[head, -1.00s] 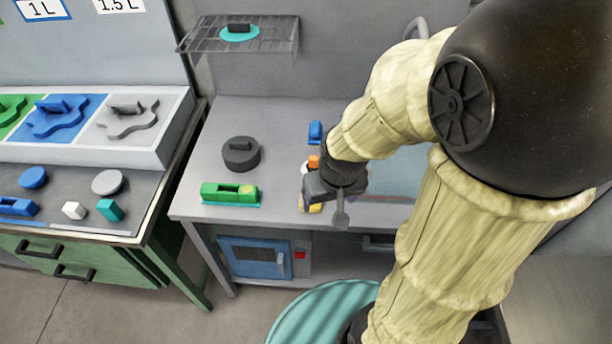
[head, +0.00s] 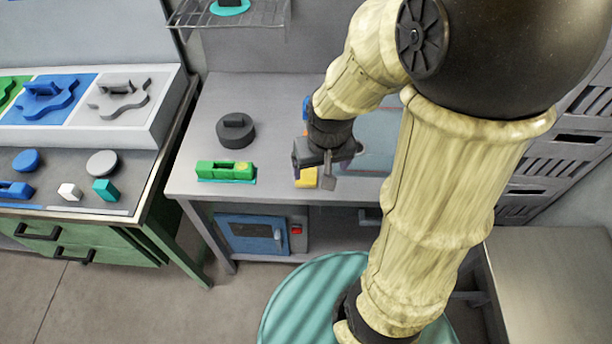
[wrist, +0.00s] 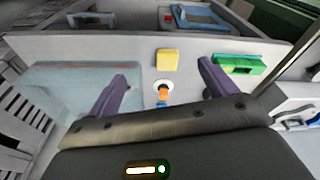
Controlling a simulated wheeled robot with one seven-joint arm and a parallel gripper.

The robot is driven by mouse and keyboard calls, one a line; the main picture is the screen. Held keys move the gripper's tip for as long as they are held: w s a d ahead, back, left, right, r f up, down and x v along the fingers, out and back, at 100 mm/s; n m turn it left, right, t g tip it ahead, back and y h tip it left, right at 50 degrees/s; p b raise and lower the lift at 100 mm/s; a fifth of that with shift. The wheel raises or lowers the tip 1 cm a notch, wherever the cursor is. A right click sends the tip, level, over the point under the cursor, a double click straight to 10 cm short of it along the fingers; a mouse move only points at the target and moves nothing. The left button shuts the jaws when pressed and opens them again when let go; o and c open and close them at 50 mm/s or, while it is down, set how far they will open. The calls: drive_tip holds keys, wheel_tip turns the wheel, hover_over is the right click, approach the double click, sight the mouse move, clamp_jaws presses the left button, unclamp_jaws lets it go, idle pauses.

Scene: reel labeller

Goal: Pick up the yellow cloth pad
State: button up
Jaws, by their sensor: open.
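The yellow cloth pad (wrist: 167,59) lies flat on the grey bench near its front edge. In the head view the pad (head: 307,178) shows partly, just below my gripper (head: 325,165), which hides some of it.
An orange and white item (wrist: 162,90) stands between the fingers and the pad. A green block-shaped tool (head: 226,171) and a dark round weight (head: 235,131) sit to the left on the bench (head: 190,150). A blue item (head: 305,108) is partly hidden behind my arm.

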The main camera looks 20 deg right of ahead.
drive_tip(key=w+f+m+g+p, duration=0.2)
drive_tip(key=w+m, duration=0.1)
drive_tip(key=w, duration=1)
drive_tip(key=shift+f, duration=0.35)
drive_tip(key=p, duration=0.2)
hover_over(305, 172)
drive_tip(key=f, duration=1.2)
drive_tip(key=shift+s+a, duration=0.1)
drive_tip(key=shift+s, duration=0.1)
drive_tip(key=shift+f, duration=0.15)
drive_tip(key=shift+w, duration=0.1)
